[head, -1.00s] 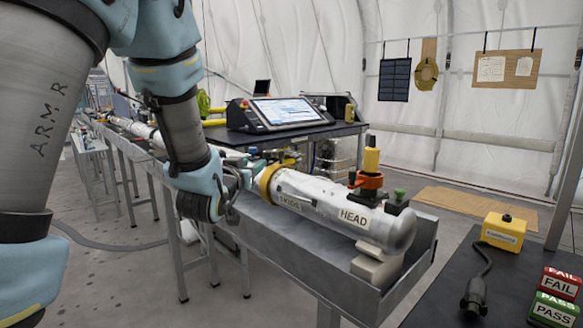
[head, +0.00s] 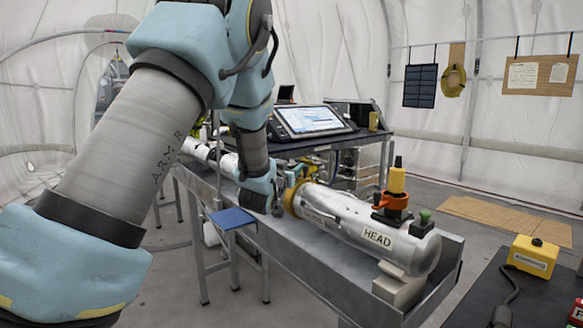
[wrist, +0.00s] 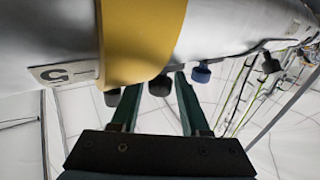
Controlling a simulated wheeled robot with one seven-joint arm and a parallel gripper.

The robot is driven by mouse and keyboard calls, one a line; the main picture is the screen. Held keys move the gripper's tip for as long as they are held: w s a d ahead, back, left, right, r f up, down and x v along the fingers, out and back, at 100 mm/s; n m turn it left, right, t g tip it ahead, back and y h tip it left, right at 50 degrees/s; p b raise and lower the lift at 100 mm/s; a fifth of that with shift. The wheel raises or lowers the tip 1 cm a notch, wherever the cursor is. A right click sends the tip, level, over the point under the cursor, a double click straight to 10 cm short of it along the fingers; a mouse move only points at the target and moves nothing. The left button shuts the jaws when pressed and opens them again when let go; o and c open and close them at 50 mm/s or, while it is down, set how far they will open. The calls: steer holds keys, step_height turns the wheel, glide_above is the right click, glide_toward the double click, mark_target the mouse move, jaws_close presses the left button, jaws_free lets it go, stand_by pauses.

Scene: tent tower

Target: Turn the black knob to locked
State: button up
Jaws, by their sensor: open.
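A silver cylinder (head: 345,215) labelled HEAD lies in a grey metal trough (head: 385,300), with a yellow collar (head: 292,197) around it. In the wrist view the yellow collar (wrist: 140,40) crosses the top, and several dark knobs hang along the cylinder's edge. One dark knob (wrist: 160,86) shows between the tips of my open gripper (wrist: 157,84); I cannot tell whether they touch it. A bluish knob (wrist: 201,73) and another black knob (wrist: 270,66) are to the right. Which one is the task's knob, and its setting, I cannot tell. In the head view my arm hides most of the gripper.
A monitor (head: 312,117) sits on a dark table behind. A blue panel (head: 232,218) is beside the trough. A yellow box (head: 532,256) stands on a black table at right.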

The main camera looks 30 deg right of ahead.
jaws_close()
stand_by(0.3)
